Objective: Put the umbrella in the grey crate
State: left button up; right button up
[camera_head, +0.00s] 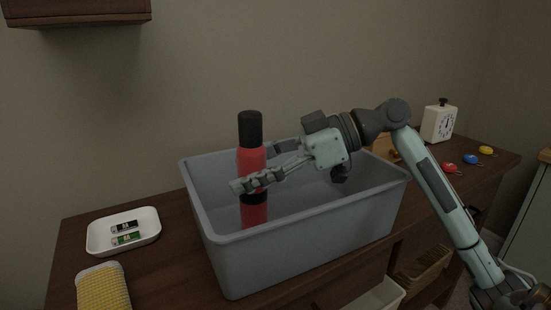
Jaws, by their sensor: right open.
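The grey crate (300,254) stands on the dark wooden cabinet top, in the middle of the head view. The umbrella (252,159) is a red folded one with a black top and a black band. It stands upright inside the left part of the crate, with its top above the rim. My right gripper (252,180) reaches in from the right over the crate. Its fingers are open beside the umbrella's middle, with one finger across its front. Whether they touch it I cannot tell. The umbrella's lower end is hidden by the crate's front wall. My left gripper is not in view.
A white tray (95,240) with two batteries (125,233) and a yellow sponge (103,290) lie left of the crate. A wall cabinet (75,10) hangs upper left.

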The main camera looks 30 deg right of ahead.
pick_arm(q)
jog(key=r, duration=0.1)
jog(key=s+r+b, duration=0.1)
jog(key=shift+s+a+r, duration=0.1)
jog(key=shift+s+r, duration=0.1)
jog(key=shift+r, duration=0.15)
pick_arm(e)
jog(key=v, duration=1.2)
